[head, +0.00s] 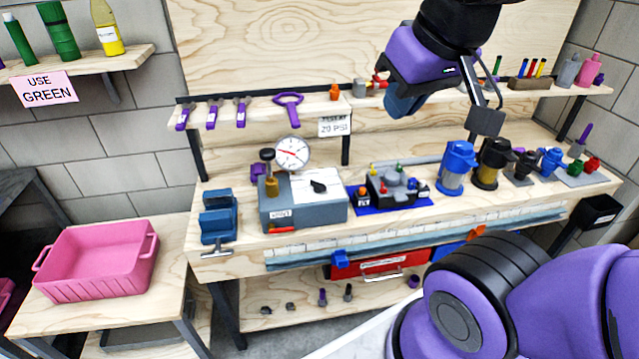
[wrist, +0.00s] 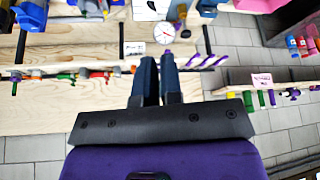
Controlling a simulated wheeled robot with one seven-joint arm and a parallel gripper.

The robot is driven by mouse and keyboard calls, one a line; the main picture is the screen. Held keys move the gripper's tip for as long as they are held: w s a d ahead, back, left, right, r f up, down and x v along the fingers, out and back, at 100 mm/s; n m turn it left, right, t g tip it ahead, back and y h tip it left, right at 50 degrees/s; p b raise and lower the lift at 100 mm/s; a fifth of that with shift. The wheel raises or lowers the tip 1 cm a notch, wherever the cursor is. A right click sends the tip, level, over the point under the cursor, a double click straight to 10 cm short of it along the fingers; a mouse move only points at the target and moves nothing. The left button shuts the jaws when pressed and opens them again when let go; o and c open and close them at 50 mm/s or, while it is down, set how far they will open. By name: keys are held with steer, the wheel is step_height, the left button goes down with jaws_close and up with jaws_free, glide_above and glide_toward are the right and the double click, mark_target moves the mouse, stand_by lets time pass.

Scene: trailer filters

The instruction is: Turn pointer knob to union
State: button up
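The black pointer knob (head: 318,187) sits on the white top panel of a grey test box (head: 290,215) on the workbench. Its markings are too small to read, so I cannot tell which setting it points at. A round white gauge (head: 293,152) with a red needle stands at the back of the box and also shows at the top of the wrist view (wrist: 150,8). My gripper (head: 400,106) is up in the air, right of and well above the box, touching nothing. In the wrist view its blue fingers (wrist: 159,60) lie almost together with nothing between them.
A blue vise (head: 217,217) stands left of the box. A small dark fixture on a blue mat (head: 390,197) and blue and black canisters (head: 457,168) stand to its right. A narrow shelf (head: 262,112) with purple tools runs behind. A pink bin (head: 97,260) sits at left.

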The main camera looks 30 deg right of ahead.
steer(key=o, duration=0.4)
steer(key=shift+w, duration=0.15)
steer(key=shift+c, duration=0.2)
steer(key=shift+o, duration=0.6)
steer(key=w+f+n+g, duration=0.1)
steer(key=w+f, duration=0.1)
steer(key=w, duration=0.7)
steer(key=shift+d, duration=0.45)
steer(key=n+g, duration=0.3)
steer(key=g, duration=0.1)
glide_above(324, 186)
step_height(324, 186, down, 24)
steer(key=f, duration=0.1)
step_height(324, 186, down, 11)
steer(key=shift+d+r, duration=0.1)
jaws_close()
